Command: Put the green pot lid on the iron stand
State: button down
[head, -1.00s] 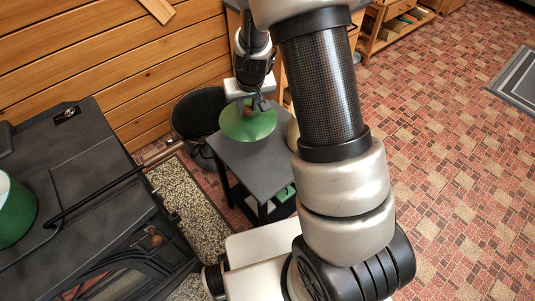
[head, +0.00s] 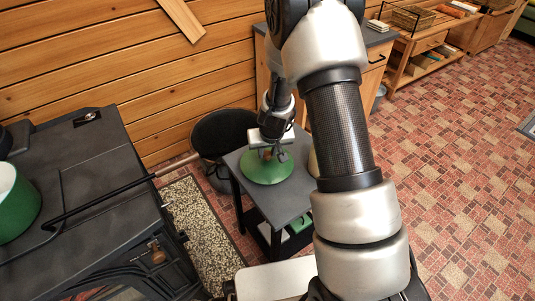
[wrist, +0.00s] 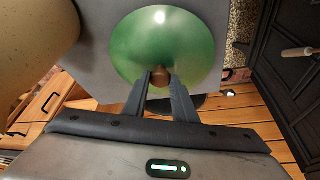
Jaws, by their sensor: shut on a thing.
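The green pot lid (head: 267,170) is a shallow dome with a brown wooden knob (wrist: 162,77). My gripper (wrist: 160,78) is shut on that knob, and it also shows above the lid in the head view (head: 271,152). The lid is level over the back left part of a small dark grey stand (head: 285,205) with thin legs and a lower shelf. The stand's top also shows around the lid in the wrist view (wrist: 95,60). I cannot tell whether the lid touches the top. No other iron stand is clear.
A beige rounded object (wrist: 30,35) stands close beside the lid, mostly hidden by my arm in the head view. A black round item (head: 222,130) is behind the stand. A dark stove (head: 90,200) with a green pot (head: 15,205) is at left.

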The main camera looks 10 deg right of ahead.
jog(key=shift+f, duration=0.2)
jog(key=c, duration=1.5)
grip_release()
jog(key=shift+r, duration=0.1)
jog(key=shift+o, duration=0.2)
